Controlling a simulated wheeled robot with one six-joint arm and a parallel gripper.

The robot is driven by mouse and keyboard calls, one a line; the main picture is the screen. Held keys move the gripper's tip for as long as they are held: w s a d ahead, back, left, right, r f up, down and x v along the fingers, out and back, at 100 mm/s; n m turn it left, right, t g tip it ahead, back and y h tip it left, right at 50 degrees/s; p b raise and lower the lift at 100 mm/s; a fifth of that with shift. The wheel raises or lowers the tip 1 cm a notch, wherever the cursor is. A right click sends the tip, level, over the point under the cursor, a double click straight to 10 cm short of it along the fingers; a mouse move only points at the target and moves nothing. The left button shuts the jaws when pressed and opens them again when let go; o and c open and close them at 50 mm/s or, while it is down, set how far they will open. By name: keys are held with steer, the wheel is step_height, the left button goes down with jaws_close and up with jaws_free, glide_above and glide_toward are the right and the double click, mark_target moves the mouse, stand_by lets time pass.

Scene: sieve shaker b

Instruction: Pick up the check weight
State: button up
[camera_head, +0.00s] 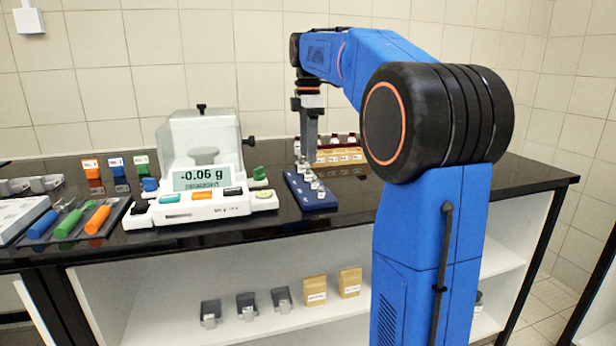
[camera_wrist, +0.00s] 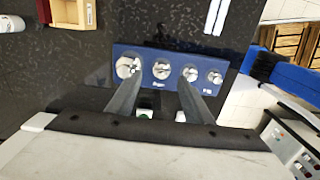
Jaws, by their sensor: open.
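Several silver check weights (camera_head: 315,186) of graded sizes sit in a row on a dark blue block (camera_head: 320,204) on the black bench. In the wrist view they stand in a line on the blue block (camera_wrist: 143,80), the largest weight (camera_wrist: 127,66) at the left and the smallest (camera_wrist: 215,77) at the right. I cannot tell which one the task means. My gripper (camera_head: 302,156) points down over the far end of the block. In the wrist view its fingers (camera_wrist: 160,84) are apart and empty, with the second weight (camera_wrist: 161,68) between their line of reach.
A white balance (camera_head: 205,205) reading -0.06 g stands left of the block. Coloured-handled tools (camera_head: 70,222) lie farther left. A wooden rack of bottles (camera_head: 340,155) stands behind my gripper. The shelf below holds several small grey holders and cartons (camera_head: 315,290).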

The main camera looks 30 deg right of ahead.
mark_target(307, 167)
steer(key=shift+s+a+f, duration=0.1)
steer(key=shift+f, duration=1.35)
steer(key=shift+s+a+f, duration=0.1)
steer(key=shift+f, duration=1.35)
steer(key=shift+w, duration=0.1)
jaws_close()
